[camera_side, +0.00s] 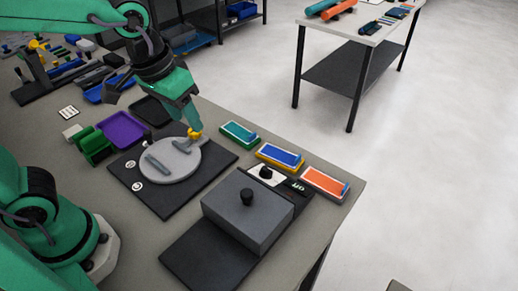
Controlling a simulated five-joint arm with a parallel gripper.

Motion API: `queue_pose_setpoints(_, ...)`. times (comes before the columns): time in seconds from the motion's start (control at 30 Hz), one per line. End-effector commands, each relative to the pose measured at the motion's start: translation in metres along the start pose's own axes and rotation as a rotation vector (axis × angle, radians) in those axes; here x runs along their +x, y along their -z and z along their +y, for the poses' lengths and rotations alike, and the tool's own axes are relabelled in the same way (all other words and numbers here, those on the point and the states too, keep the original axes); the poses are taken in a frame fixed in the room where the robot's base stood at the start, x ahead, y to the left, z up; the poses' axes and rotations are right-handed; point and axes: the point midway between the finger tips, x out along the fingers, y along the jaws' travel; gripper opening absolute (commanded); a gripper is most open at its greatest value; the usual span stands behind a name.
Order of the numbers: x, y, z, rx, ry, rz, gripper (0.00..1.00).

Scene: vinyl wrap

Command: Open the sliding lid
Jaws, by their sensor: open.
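The grey sliding lid (247,218) is a broad, flat-topped block with a round black knob (247,196). It sits at the front right of the bench on a black base (200,258). Part of the base shows bare at the lid's front left. My gripper (190,118) is open and points down behind the lid, apart from it. It is above the far edge of a round grey disc (182,163), close to a yellow knob (194,134). I cannot tell whether it touches the yellow knob. The inside under the lid is hidden.
The disc lies on a black plate (150,205) left of the lid. A small panel with a black knob (266,172) adjoins the lid's far side. Green (239,134), blue (280,156) and orange (325,183) pads line the right edge. A purple tray (121,130) stands at left.

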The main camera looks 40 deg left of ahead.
Motion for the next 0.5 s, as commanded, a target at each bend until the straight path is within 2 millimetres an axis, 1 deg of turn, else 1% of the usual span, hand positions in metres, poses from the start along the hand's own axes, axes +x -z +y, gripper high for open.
queue_pose_setpoints(0.03,0.006,0.003,0.011,0.005,0.001,-0.026,0.47)
queue_pose_setpoints(0.23,0.028,0.011,0.051,0.004,0.015,-0.108,0.47)
queue_pose_setpoints(0.4,0.049,0.012,0.087,0.003,0.038,-0.173,0.47)
queue_pose_setpoints(0.5,0.06,0.01,0.104,0.004,0.052,-0.201,0.47)
